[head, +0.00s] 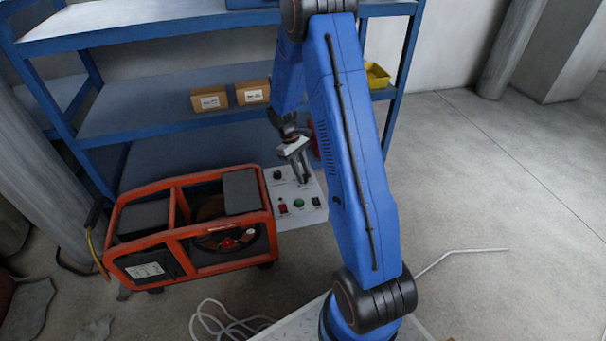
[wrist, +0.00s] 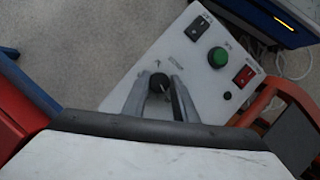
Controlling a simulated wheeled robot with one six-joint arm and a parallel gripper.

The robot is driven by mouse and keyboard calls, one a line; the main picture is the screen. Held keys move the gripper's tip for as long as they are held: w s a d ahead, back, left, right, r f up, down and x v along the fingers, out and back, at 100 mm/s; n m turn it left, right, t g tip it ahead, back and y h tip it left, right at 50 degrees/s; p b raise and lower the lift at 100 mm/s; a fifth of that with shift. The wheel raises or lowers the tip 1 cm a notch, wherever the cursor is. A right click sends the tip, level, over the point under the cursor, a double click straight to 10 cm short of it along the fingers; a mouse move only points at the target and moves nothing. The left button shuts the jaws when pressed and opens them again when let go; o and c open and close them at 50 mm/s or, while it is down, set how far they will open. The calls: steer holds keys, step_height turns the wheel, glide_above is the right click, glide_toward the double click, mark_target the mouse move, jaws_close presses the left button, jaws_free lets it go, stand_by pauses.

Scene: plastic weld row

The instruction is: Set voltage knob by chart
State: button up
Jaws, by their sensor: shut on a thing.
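A white control panel (head: 311,216) sits beside the orange-framed machine, and it fills the middle of the wrist view (wrist: 120,85). My gripper (head: 305,181) reaches down onto its right part. In the wrist view, my gripper (wrist: 160,84) has one finger on each side of a black round knob (wrist: 158,82) and is shut on it. A pale mark shows on this knob; the small print around it is too blurred to read. I cannot make out a chart for certain.
The panel also carries a red switch (head: 283,208), a green button (head: 299,203) and a black switch (head: 316,201). The orange-framed machine (head: 185,245) stands close at left. A blue shelf (head: 160,125) with cardboard boxes (head: 210,99) is behind. Floor at right is open.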

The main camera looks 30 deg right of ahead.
stand_by(0.4)
steer(key=o, duration=1)
steer(key=shift+o, duration=0.2)
steer(key=shift+r, duration=0.1)
steer(key=v, duration=1.7)
steer(key=shift+r, duration=0.15)
